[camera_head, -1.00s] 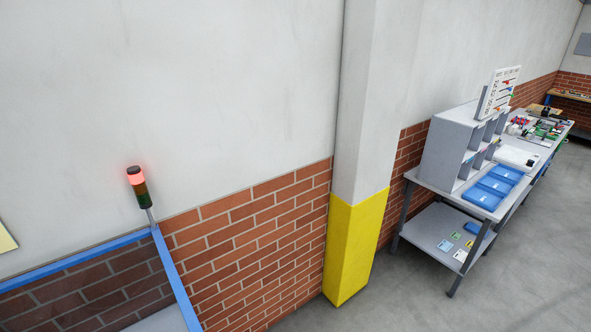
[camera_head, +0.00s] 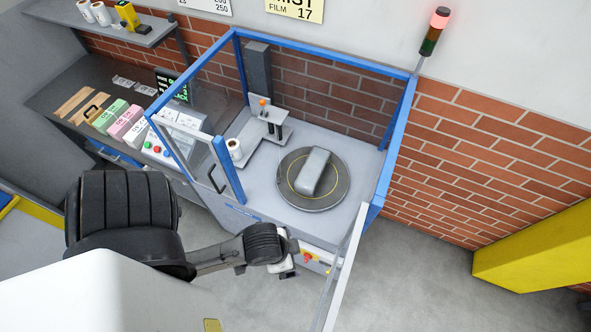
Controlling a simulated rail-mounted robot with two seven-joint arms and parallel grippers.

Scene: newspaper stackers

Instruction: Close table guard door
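A blue-framed guard enclosure (camera_head: 397,130) stands on a table against the brick wall. A pale panel (camera_head: 346,265), seen nearly edge-on, reaches from its front right toward me and looks like a guard door standing open. At the front left is a blue post (camera_head: 228,170) beside a dark handle (camera_head: 217,179); I cannot tell if this is a second door leaf. My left gripper (camera_head: 287,264) is low in front of the table, left of the pale panel and apart from it. Its fingers are too small to read. My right gripper is out of view.
Inside the guard are a round turntable (camera_head: 335,192) with a grey block (camera_head: 313,171) on it. A signal lamp (camera_head: 434,30) glows red at the back right. A dark workbench (camera_head: 60,88) with boxes stands left. Bare floor (camera_head: 430,270) lies right, before a yellow pillar (camera_head: 540,250).

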